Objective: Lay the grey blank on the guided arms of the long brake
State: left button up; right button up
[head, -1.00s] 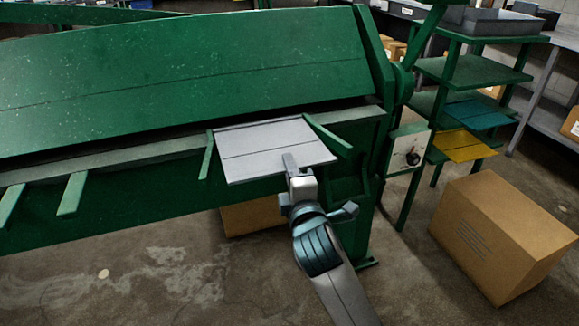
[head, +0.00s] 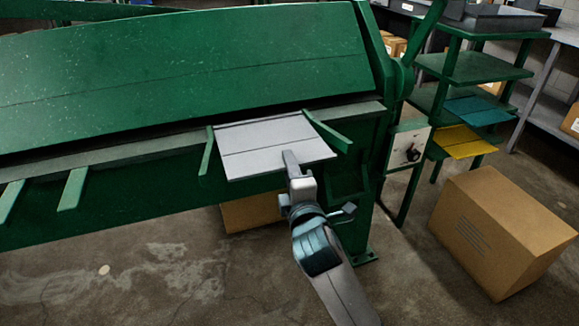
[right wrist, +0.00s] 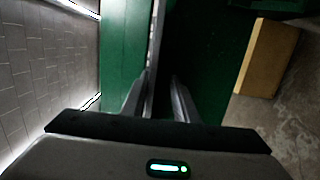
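The grey blank (head: 262,138) is a flat pale sheet with a line across it. It lies at the right end of the green long brake (head: 180,60), between two guided arms, the left one (head: 207,152) and the right one (head: 328,132). Its front edge overhangs toward me; the contact beneath is hidden. My right gripper (head: 291,160) is at the blank's front edge. In the right wrist view its fingers (right wrist: 161,85) stand apart, with the blank's thin edge (right wrist: 155,60) between them, closer to the left finger. My left gripper is out of view.
Two plain arms (head: 73,190) (head: 11,200) project further left on the brake. A cardboard box (head: 500,235) stands on the floor at right, another (head: 250,213) under the brake. A green rack (head: 470,70) with yellow (head: 462,143) and blue sheets stands behind. Floor in front is clear.

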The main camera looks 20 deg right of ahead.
pick_arm(q)
jog(key=shift+s+f, duration=0.1)
jog(key=shift+s, duration=0.2)
pick_arm(e)
jog(key=shift+r, duration=0.15)
jog(key=shift+r, duration=0.4)
jog(key=shift+s+r, duration=0.2)
pick_arm(q)
jog(key=shift+s+a+f+g+y+p, duration=0.1)
jog(key=shift+s+a+g+y+p, duration=0.15)
jog(key=shift+a+p, duration=0.2)
jog(key=shift+s+a+g+y+p, duration=0.15)
jog(key=shift+a+g+p, duration=0.2)
jog(key=shift+a, duration=0.15)
pick_arm(e)
jog(key=s+a, duration=0.1)
jog(key=s, duration=1)
jog(key=shift+s, duration=0.25)
pick_arm(q)
jog(key=shift+w, duration=0.1)
pick_arm(e)
jog(key=shift+a+f, duration=0.1)
